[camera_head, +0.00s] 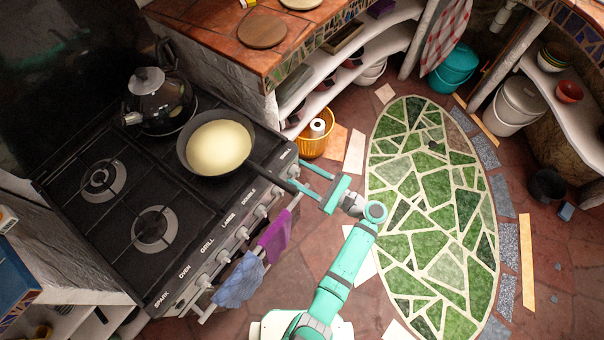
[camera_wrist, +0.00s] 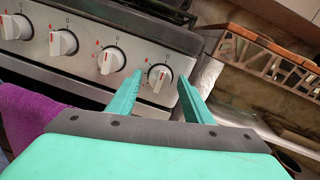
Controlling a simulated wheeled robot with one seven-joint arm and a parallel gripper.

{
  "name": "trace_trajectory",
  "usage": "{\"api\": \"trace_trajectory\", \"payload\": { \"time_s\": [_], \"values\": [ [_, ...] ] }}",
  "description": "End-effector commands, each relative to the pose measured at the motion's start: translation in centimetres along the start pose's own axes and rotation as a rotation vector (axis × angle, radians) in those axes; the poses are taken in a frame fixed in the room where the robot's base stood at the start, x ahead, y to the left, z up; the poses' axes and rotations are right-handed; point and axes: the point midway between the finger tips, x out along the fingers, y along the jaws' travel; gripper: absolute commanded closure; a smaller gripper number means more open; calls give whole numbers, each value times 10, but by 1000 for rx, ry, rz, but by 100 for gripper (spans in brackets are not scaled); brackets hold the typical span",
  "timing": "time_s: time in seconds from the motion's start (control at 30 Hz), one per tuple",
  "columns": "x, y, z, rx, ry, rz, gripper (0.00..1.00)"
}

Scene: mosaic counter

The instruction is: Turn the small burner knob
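A row of white knobs runs along the stove's front panel. The rightmost knob (camera_wrist: 159,77) shows in the wrist view between my fingertips, with a gap on each side. My gripper (camera_head: 297,174) is open at the right end of the panel in the head view; its fingertips also show in the wrist view (camera_wrist: 160,79). I cannot tell how far the fingertips are from the panel.
Other knobs (camera_wrist: 110,61) sit left of my gripper. A purple towel (camera_head: 274,237) and a blue cloth (camera_head: 240,280) hang from the stove's front rail. A frying pan (camera_head: 217,143) has its handle reaching over the front edge near my gripper. A yellow bin (camera_head: 313,146) stands beyond.

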Motion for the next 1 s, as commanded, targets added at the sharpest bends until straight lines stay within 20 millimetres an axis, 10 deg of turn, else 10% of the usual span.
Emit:
{"api": "trace_trajectory", "payload": {
  "time_s": [0.17, 1.0],
  "values": [
    [0, 0, 0, 0, 0, 0, 94],
    [0, 0, 1, -412, 29, 7, 94]
  ]
}}
